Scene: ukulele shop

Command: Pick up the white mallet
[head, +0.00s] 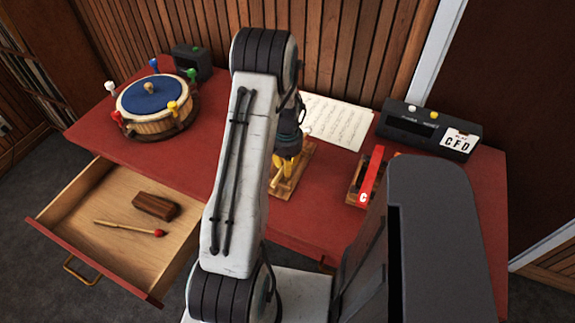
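A small white rounded thing (307,130) shows beside the dark end of my arm, in front of the sheet music. It may be the head of the white mallet, but no handle is clearly visible. My gripper (287,163) is over the middle of the table, partly hidden behind my arm. Yellow finger-like parts show there above a wooden base (302,158). I cannot tell whether the gripper is open or shut, or whether it touches the white thing. A different mallet, with a red head (160,233), lies in the open drawer.
The red table (240,232) carries a drum (155,105) at left, a red bar marked C (371,175), sheet music (342,122) and a dark box (428,130) at right. The drawer (105,255) juts out at front left, with a brown block (155,206) inside.

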